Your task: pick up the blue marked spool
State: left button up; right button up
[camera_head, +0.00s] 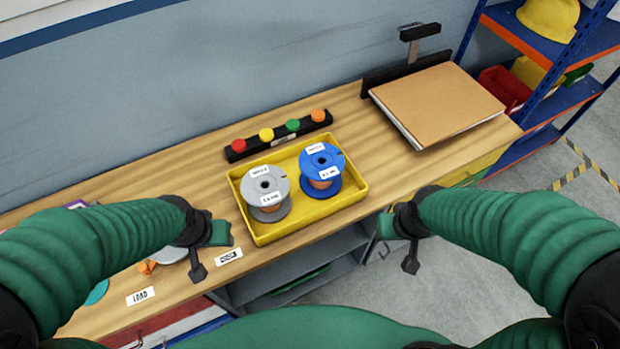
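The blue spool (320,170) stands upright in the right part of a yellow tray (261,239) on the workbench. It has white labels on its top and side, and a copper-coloured winding shows between its flanges. A grey spool (267,192) with similar white labels stands beside it in the left part of the tray. My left gripper (209,252) is open and empty, left of the tray near the bench's front edge. My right gripper (398,244) is open and empty, to the right of the tray and in front of the bench edge.
Behind the tray is a black bar (237,154) with coloured buttons. A cardboard-topped stack (437,98) lies at the bench's right end. A blue shelf rack (540,105) stands at the right. A LOAD label (140,296) and small items lie at front left.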

aim_at(320, 167)
jog(key=l+u, duration=0.45)
jog(key=k+l+u, duration=0.15)
jog(key=l+u, duration=0.3)
jog(key=l, duration=0.1)
